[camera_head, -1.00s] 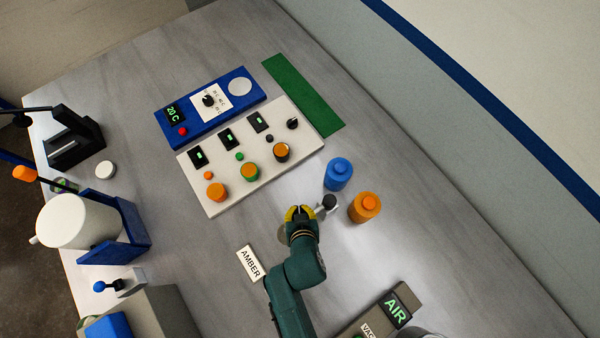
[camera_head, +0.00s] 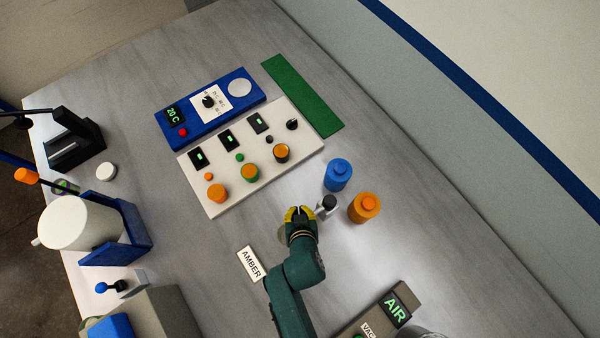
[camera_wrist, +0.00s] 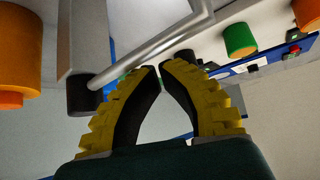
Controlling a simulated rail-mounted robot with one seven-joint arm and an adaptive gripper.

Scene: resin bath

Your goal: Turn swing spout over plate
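A thin grey metal tube, which looks like the swing spout (camera_wrist: 150,48), runs across the wrist view from a grey block with a dark round end (camera_wrist: 84,95). It bends upward at its right end. My gripper (camera_wrist: 170,66) has its yellow, black-padded fingers together, with the tips just below the tube. I see nothing held between them. In the head view my gripper (camera_head: 299,213) is beside a small grey fitting with a dark knob (camera_head: 328,203). A grey disc (camera_head: 282,234), perhaps the plate, is partly hidden behind my gripper.
A blue container (camera_head: 338,174) and an orange container (camera_head: 364,208) stand close at the right. A pale control panel (camera_head: 213,206) with coloured knobs lies beyond. An AMBER label (camera_head: 251,264) lies at the left of my arm. Bare bench (camera_head: 195,255) is left of the label.

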